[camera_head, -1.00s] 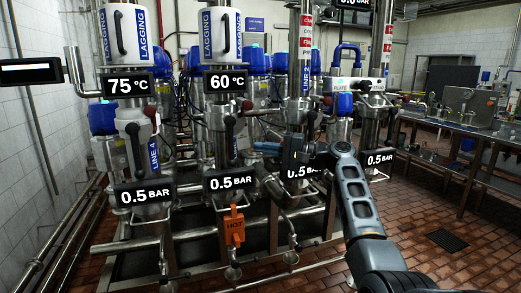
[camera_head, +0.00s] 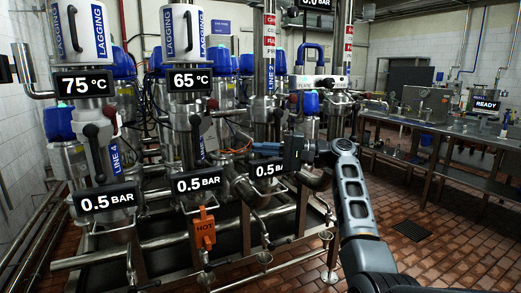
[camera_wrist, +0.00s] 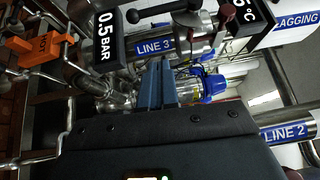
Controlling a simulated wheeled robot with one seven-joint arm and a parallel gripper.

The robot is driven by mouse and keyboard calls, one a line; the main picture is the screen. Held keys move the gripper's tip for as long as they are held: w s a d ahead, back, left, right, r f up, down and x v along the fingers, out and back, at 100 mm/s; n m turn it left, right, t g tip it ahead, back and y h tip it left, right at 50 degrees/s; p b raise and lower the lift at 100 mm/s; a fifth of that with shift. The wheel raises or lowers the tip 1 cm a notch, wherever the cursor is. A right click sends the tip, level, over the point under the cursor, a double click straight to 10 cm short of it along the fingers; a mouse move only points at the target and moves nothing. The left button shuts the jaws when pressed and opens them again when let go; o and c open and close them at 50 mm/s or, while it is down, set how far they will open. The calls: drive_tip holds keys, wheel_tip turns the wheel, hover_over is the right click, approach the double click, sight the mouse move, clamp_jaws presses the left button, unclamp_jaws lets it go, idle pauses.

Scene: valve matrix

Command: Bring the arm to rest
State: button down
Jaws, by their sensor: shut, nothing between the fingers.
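My gripper (camera_head: 267,149) is in the middle of the head view, held out to the left at the end of my raised arm, in front of the valve lines. Its blue fingers are shut with nothing between them. In the wrist view the shut fingers (camera_wrist: 157,84) point at the pipework beside the LINE 3 label (camera_wrist: 155,46). My arm rises from the lower right of the head view and bends at the elbow. It hides part of the pipes behind it.
Vertical lines with black-handled valves fill the left and middle. Displays read 75 °C (camera_head: 83,82), 65 °C (camera_head: 190,80) and 0.5 BAR (camera_head: 106,200). An orange HOT tag (camera_head: 204,233) hangs low. A steel bench (camera_head: 440,125) with a READY display (camera_head: 486,103) stands right. Brick floor is open at lower right.

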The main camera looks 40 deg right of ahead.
drive_tip(key=s+a+f+m+h, duration=0.1)
drive_tip(key=s+a+f+h, duration=0.2)
drive_tip(key=f, duration=0.7)
drive_tip(key=s+a+f+m+h, duration=0.1)
drive_tip(key=s+a+f+h, duration=0.2)
drive_tip(key=f, duration=0.6)
drive_tip(key=s+a+f+h, duration=0.2)
drive_tip(key=s+a+f, duration=0.2)
drive_tip(key=f, duration=0.6)
drive_tip(key=s+a+f+g+h, duration=0.2)
drive_tip(key=s+a+f, duration=0.3)
drive_tip(key=s, duration=0.4)
drive_tip(key=s+a+n+h, duration=0.1)
drive_tip(key=s+a+n, duration=0.2)
drive_tip(key=s, duration=0.6)
drive_tip(key=s+a+n+h, duration=0.2)
drive_tip(key=s, duration=0.8)
drive_tip(key=s+a+r+n+t+y, duration=0.1)
drive_tip(key=s+a+r+n+t, duration=0.2)
drive_tip(key=s+r, duration=1.1)
drive_tip(key=a+n, duration=0.2)
drive_tip(key=n, duration=0.2)
drive_tip(key=shift+a+r, duration=0.2)
drive_tip(key=shift+r, duration=0.15)
